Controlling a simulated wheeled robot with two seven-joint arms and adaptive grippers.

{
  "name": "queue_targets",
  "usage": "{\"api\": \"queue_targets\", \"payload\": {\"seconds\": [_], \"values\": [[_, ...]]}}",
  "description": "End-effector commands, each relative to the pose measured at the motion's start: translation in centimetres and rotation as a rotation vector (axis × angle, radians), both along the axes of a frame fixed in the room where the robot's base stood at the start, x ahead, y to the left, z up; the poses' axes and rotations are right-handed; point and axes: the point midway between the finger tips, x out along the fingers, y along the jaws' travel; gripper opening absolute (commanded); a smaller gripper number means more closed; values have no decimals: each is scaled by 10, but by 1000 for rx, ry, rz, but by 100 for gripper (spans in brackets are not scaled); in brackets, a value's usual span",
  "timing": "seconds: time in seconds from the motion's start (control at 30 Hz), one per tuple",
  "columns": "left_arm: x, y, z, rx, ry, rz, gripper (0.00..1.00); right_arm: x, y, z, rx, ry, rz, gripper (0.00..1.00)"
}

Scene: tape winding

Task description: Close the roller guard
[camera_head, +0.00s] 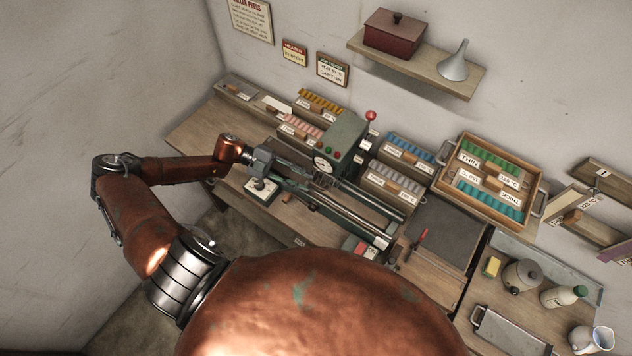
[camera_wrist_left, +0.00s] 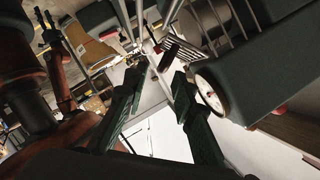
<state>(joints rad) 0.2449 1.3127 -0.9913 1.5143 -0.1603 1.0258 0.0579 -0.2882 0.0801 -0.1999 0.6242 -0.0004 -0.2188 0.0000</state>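The roller press (camera_head: 340,145) stands on the bench, a green housing with a round gauge, coloured buttons and a red-knobbed lever. Its slatted metal roller guard (camera_head: 324,181) is small in the head view, beside the housing. In the left wrist view the guard (camera_wrist_left: 194,50) shows as a slatted plate with a dark bar-like handle (camera_wrist_left: 170,52) near it. My left gripper (camera_head: 298,173) reaches in from the left at the press. In the wrist view its two green fingers (camera_wrist_left: 158,78) are apart, with the handle just beyond their tips. I cannot tell whether they touch it. My right gripper is not seen.
Racks of coloured rolls stand behind, and a wooden tray (camera_head: 537,206) holds more. A small dial box (camera_head: 262,190) sits below my left wrist. A dark mat (camera_head: 445,232) is mostly clear.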

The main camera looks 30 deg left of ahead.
Motion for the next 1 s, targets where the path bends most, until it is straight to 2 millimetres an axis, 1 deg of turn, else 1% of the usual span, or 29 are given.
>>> {"api": "queue_targets", "payload": {"seconds": [0.03,0.1,0.2,0.3,0.4,0.53,0.67,0.83,1.0], "values": [[3,-10,1,-4,-1,-3,24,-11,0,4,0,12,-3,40],[5,-21,-2,-4,-2,-3,24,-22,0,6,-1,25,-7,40],[7,-32,-7,-3,-1,-2,24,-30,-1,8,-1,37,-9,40],[9,-39,-10,-2,-2,0,24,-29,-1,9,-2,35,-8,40],[9,-42,-11,-1,0,1,24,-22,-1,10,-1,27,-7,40],[9,-43,-12,-1,-1,2,24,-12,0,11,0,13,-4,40],[9,-43,-12,-1,0,4,24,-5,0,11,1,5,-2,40],[9,-42,-12,-1,0,4,12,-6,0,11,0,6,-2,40],[9,-42,-12,-1,0,4,0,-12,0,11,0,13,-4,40]]}}
